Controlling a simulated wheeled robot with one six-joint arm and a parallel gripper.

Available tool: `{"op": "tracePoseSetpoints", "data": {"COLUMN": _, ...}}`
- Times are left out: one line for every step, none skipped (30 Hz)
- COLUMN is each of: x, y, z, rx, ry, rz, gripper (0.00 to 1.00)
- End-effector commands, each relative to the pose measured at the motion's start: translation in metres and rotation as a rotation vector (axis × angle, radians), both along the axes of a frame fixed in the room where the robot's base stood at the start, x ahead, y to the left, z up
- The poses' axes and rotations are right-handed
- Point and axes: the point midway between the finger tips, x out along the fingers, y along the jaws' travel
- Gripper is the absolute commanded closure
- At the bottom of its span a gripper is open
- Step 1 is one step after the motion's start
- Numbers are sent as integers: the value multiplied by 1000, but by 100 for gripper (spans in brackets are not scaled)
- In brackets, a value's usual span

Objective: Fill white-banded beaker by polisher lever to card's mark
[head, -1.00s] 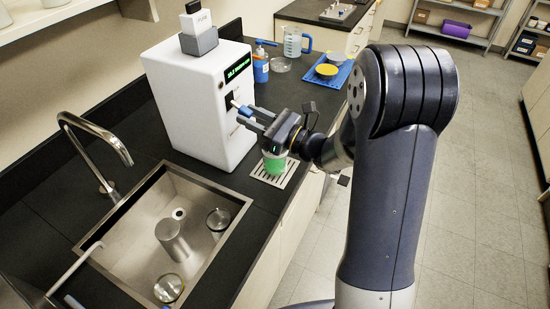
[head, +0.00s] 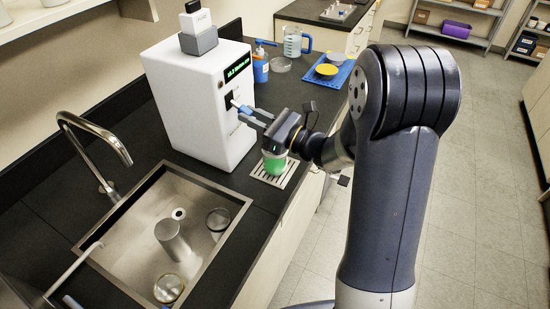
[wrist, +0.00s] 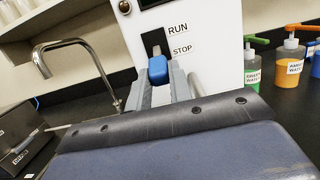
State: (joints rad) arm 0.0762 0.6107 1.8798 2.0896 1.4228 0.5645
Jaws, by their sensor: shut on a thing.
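The white polisher (head: 200,105) stands on the dark counter with a lit green display (head: 238,68), its digits too small to read surely. My gripper (head: 248,114) is at its front face, shut on the blue-tipped lever (wrist: 157,70). In the wrist view my two grey fingers flank the lever beside the RUN and STOP labels. A beaker (head: 274,164) with green in its lower part stands on the slotted drip grate (head: 280,180), partly hidden under my wrist. I cannot make out its band or level line.
Left of the polisher is a steel sink (head: 130,235) with a curved tap (head: 95,130), a metal cylinder and two glass vessels. Pump bottles (wrist: 291,60), a blue-handled jug (head: 293,42) and a blue tray (head: 328,72) stand beyond the polisher.

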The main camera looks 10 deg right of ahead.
Motion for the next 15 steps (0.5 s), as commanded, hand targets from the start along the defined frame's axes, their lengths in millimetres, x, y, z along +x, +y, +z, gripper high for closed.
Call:
{"op": "tracePoseSetpoints", "data": {"x": 0, "y": 0, "z": 0, "rx": 0, "ry": 0, "rz": 0, "gripper": 100}}
{"op": "tracePoseSetpoints", "data": {"x": 0, "y": 0, "z": 0, "rx": 0, "ry": 0, "rz": 0, "gripper": 100}}
{"op": "tracePoseSetpoints", "data": {"x": 0, "y": 0, "z": 0, "rx": 0, "ry": 0, "rz": 0, "gripper": 100}}
{"op": "tracePoseSetpoints", "data": {"x": 0, "y": 0, "z": 0, "rx": 0, "ry": 0, "rz": 0, "gripper": 100}}
{"op": "tracePoseSetpoints", "data": {"x": 0, "y": 0, "z": 0, "rx": 0, "ry": 0, "rz": 0, "gripper": 100}}
{"op": "tracePoseSetpoints", "data": {"x": 0, "y": 0, "z": 0, "rx": 0, "ry": 0, "rz": 0, "gripper": 100}}
{"op": "tracePoseSetpoints", "data": {"x": 0, "y": 0, "z": 0, "rx": 0, "ry": 0, "rz": 0, "gripper": 100}}
{"op": "tracePoseSetpoints", "data": {"x": 0, "y": 0, "z": 0, "rx": 0, "ry": 0, "rz": 0, "gripper": 100}}
{"op": "tracePoseSetpoints", "data": {"x": 0, "y": 0, "z": 0, "rx": 0, "ry": 0, "rz": 0, "gripper": 100}}
{"op": "tracePoseSetpoints", "data": {"x": 0, "y": 0, "z": 0, "rx": 0, "ry": 0, "rz": 0, "gripper": 100}}
{"op": "tracePoseSetpoints", "data": {"x": 0, "y": 0, "z": 0, "rx": -1, "ry": 1, "rz": 0, "gripper": 100}}
{"op": "tracePoseSetpoints", "data": {"x": 0, "y": 0, "z": 1, "rx": -3, "ry": 2, "rz": 0, "gripper": 100}}
{"op": "tracePoseSetpoints", "data": {"x": 0, "y": 0, "z": 3, "rx": -8, "ry": 6, "rz": -1, "gripper": 100}}
{"op": "tracePoseSetpoints", "data": {"x": 0, "y": 0, "z": 5, "rx": -16, "ry": 11, "rz": -1, "gripper": 100}}
{"op": "tracePoseSetpoints", "data": {"x": 0, "y": 0, "z": 8, "rx": -29, "ry": 19, "rz": 0, "gripper": 100}}
